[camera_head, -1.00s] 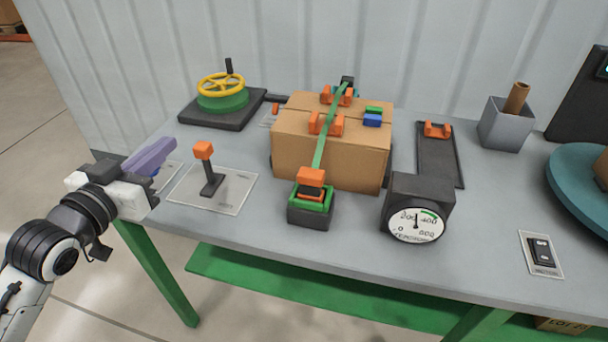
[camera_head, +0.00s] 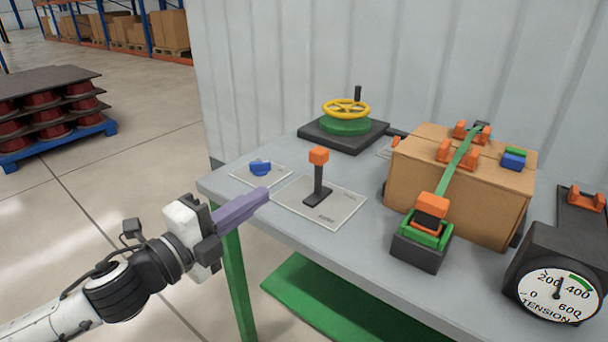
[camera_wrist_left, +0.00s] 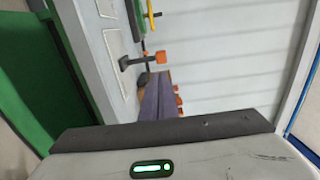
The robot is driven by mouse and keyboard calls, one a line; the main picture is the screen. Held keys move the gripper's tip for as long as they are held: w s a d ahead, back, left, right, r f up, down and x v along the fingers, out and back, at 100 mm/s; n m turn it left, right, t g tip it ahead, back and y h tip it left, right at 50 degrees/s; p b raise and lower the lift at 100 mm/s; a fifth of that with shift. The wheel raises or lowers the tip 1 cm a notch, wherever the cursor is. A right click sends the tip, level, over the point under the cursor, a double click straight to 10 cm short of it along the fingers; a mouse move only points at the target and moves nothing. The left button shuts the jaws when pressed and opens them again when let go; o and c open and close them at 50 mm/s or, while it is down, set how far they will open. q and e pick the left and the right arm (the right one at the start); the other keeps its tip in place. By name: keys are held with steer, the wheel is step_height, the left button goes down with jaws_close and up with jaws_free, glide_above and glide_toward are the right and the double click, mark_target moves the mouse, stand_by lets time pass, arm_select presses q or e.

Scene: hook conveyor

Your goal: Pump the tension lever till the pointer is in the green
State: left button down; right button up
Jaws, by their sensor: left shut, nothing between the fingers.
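The tension gauge (camera_head: 556,293), a dark box with a white dial, stands at the right of the table. Its pointer (camera_head: 557,286) stands nearly upright between 200 and 400, just left of the green band (camera_head: 579,281). A ratchet with an orange handle (camera_head: 432,206) on a green and black base sits before the strapped box. An upright black lever with an orange knob (camera_head: 319,156) stands on a pale plate; it also shows in the left wrist view (camera_wrist_left: 162,57). My left gripper (camera_head: 266,192), with purple fingers, is shut and empty, left of this lever and apart from it. My right gripper is out of view.
A cardboard box (camera_head: 455,193) with a green strap (camera_head: 459,160) stands at right. A yellow handwheel (camera_head: 346,109) is behind the lever. A blue knob (camera_head: 260,167) sits on a plate near the table's left end. Bare tabletop lies between lever and ratchet.

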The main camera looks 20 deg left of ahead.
arm_select(q)
steer(key=shift+w, duration=0.15)
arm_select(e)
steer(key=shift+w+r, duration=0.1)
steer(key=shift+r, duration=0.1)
arm_select(q)
steer(key=p, duration=0.2)
glide_toward(314, 160)
steer(key=x, duration=0.5)
steer(key=shift+w+d+f, duration=0.1)
steer(key=shift+w+d, duration=0.15)
steer(key=shift+w, duration=0.45)
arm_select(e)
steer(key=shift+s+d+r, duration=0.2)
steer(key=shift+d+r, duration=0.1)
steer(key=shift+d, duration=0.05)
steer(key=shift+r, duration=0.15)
